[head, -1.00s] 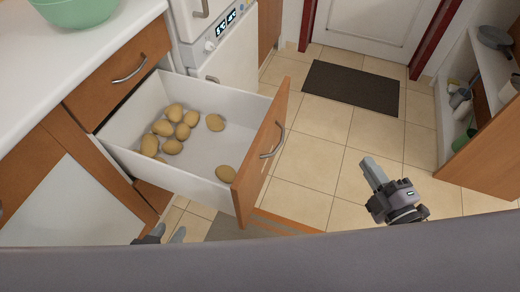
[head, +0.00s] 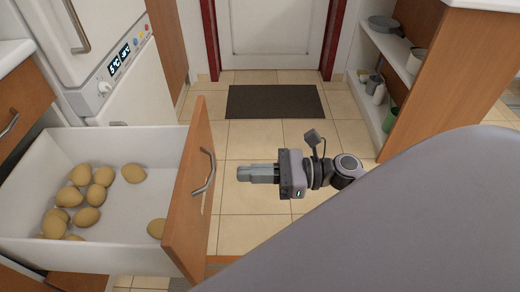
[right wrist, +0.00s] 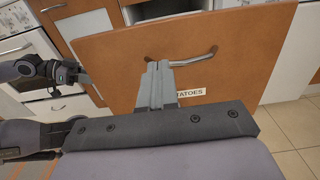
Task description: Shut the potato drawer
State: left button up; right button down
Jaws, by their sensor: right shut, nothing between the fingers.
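The potato drawer (head: 125,239) is pulled out, with several potatoes (head: 92,184) inside its white box. Its brown wooden front (head: 188,218) carries a metal handle (head: 205,172). In the right wrist view the front (right wrist: 235,60) fills the middle, with a partly hidden label (right wrist: 190,93) below the handle. My right gripper (head: 243,173) is shut and empty, to the right of the front, pointing at it with a gap in the head view. Its fingertips (right wrist: 158,66) overlap the handle in the right wrist view. My left gripper (right wrist: 80,76) shows small at the left there; its jaws are unclear.
A white fridge (head: 100,60) stands behind the drawer, with a counter at the left. A dark mat (head: 275,101) lies before the white door (head: 268,35). A shelf unit (head: 425,85) stands at the right. Tiled floor between is free.

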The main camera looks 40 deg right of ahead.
aim_at(191, 174)
jog(key=x, duration=0.8)
jog(key=shift+w+a, duration=0.35)
jog(key=shift+a, duration=0.05)
pick_arm(q)
jog(key=shift+s+a+f, duration=0.25)
jog(key=shift+s+f, duration=0.05)
jog(key=shift+f, duration=0.15)
